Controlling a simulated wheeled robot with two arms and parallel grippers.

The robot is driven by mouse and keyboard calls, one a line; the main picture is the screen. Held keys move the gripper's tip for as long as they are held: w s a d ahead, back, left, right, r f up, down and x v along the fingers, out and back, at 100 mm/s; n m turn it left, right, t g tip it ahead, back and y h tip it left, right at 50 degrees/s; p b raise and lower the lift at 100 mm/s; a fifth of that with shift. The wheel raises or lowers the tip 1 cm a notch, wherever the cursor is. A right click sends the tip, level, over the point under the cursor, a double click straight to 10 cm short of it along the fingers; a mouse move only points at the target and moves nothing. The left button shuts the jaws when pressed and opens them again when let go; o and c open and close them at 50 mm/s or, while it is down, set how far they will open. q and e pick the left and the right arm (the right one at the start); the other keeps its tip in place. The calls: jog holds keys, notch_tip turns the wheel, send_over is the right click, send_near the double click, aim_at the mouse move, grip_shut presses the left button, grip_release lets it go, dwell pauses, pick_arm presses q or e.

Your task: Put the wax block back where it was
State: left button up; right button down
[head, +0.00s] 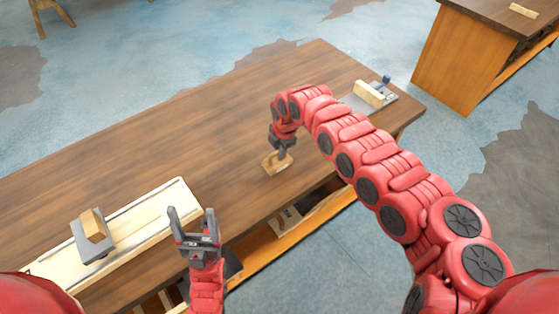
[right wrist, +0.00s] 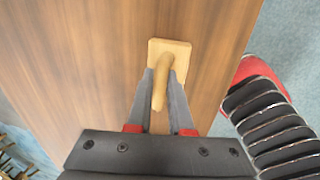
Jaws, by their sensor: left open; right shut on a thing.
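My right gripper (head: 282,144) is shut on the upright curved handle of a small tan block (head: 276,166) with a flat square base. In the right wrist view the fingers lie on either side of the handle of this tan block (right wrist: 170,48). Its base is at or just above the dark wooden table top (head: 215,130); I cannot tell if it touches. A pale block (head: 369,94) sits on a grey metal device at the table's far right end. Which one is the wax block is not clear. My left gripper (head: 192,218) is open and empty, above the table's front edge.
A long pale board (head: 150,205) lies at the table's left, bearing a grey tool with a tan block (head: 93,226). Shelves with wooden pieces (head: 300,213) show under the table. Another workbench (head: 470,50) stands at the back right. The table's middle is clear.

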jog(key=shift+w, duration=0.35)
jog(key=shift+f, duration=0.1)
jog(key=x, duration=0.1)
jog(key=p+x, duration=0.1)
jog(key=x, duration=0.1)
jog(key=shift+s+d+f, duration=0.1)
jog(key=shift+s+d, duration=0.1)
jog(key=shift+d, duration=0.05)
jog(key=shift+f, duration=0.25)
jog(key=c, duration=0.8)
grip_release()
jog(key=shift+r, duration=0.15)
